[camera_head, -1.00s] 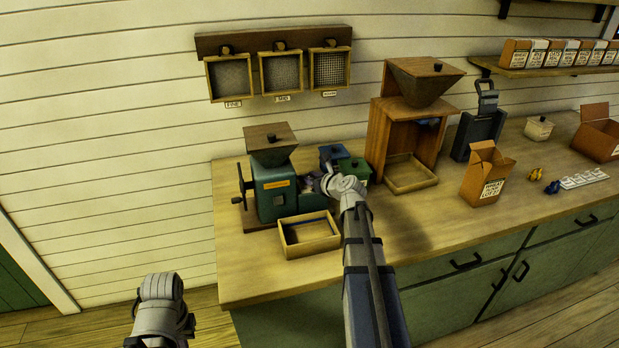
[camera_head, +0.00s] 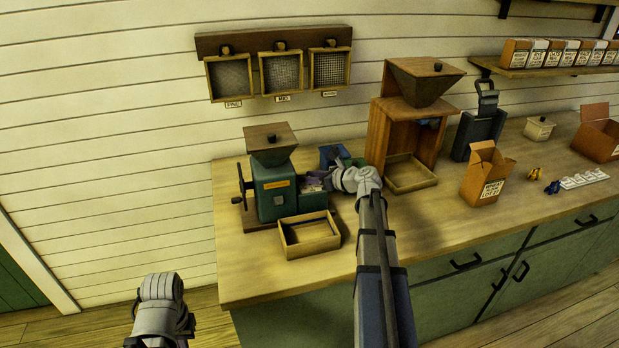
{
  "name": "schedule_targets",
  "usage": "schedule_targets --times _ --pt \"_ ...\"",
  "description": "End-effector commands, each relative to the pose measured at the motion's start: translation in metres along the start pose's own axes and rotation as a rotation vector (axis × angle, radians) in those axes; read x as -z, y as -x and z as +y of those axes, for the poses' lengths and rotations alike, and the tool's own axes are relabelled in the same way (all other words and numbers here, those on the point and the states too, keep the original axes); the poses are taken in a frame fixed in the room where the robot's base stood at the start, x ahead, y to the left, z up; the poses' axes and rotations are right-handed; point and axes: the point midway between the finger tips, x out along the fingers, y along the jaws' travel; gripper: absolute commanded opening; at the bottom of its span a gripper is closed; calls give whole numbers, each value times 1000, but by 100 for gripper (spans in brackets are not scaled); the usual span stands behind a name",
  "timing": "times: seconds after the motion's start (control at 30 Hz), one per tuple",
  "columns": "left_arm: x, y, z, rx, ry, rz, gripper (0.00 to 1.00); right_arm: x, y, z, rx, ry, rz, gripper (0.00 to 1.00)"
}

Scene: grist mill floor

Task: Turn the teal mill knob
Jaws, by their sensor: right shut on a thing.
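The teal mill (camera_head: 273,204) stands at the left end of the counter, with a wooden hopper (camera_head: 270,145) on top and a crank wheel (camera_head: 241,186) on its left side. My right gripper (camera_head: 314,181) reaches in from the right against the mill's right side. It is shut on the teal mill knob there, which the jaws hide almost completely. Of my left arm, only a grey wrist part shows at the bottom left; its jaws are not visible.
An open wooden tray (camera_head: 309,236) sits in front of the mill. Blue (camera_head: 333,155) and green containers stand just behind my right wrist. A wooden mill (camera_head: 409,120) stands to the right, with an open carton (camera_head: 487,175) beyond it. Sieves (camera_head: 281,74) hang above.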

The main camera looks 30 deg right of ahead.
Motion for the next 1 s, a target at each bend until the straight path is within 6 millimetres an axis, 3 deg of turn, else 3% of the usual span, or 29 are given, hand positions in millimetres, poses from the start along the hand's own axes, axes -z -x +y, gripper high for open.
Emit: schedule_targets --times 0.5,1.0 --pt "0 0 0 0 0 0 0 -1 -2 -5 -429 177 0 0" --pt "0 0 0 0 0 0 0 0 -1 -2 -650 269 2 0"
